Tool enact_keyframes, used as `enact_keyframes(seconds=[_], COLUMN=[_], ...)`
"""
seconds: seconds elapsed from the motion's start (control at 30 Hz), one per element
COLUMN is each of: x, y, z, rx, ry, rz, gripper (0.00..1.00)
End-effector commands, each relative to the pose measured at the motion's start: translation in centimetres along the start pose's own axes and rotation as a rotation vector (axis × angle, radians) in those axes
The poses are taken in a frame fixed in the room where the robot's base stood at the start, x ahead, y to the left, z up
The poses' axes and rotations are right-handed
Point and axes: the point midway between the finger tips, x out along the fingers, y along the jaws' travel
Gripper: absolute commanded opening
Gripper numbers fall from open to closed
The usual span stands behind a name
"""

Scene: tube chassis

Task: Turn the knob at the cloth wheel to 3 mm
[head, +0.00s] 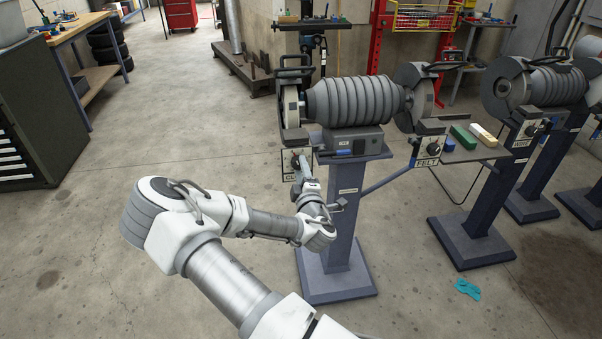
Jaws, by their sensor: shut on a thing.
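The bench grinder (352,100) stands on a blue-grey pedestal with a wheel at each end. The left wheel (291,103) sits above a small white panel (288,168) whose label begins "CL"; the rest is covered. The dark knob is on this panel, mostly hidden by my gripper. My gripper (298,168) reaches up from below and is shut on the knob. The knob's pointer and scale are too small and covered to read. The right wheel (422,92) has its own panel marked "FELT" (428,151) with a dark knob (434,149).
A shelf beside the right wheel holds a green block (463,137) and a pale block (482,131). A second grinder (545,88) stands further right. A teal cloth (467,288) lies on the floor. The floor left of the pedestal is open up to a dark cabinet (50,110).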

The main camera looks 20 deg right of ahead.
Motion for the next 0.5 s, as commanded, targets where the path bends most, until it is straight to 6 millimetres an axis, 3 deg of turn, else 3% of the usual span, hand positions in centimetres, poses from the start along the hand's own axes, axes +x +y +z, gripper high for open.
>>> enact_keyframes(seconds=[0.5], x=[-0.02], y=[0.03], z=[-0.03], rx=[-0.405], ry=[0.001], rz=[-0.001], gripper=[0.0])
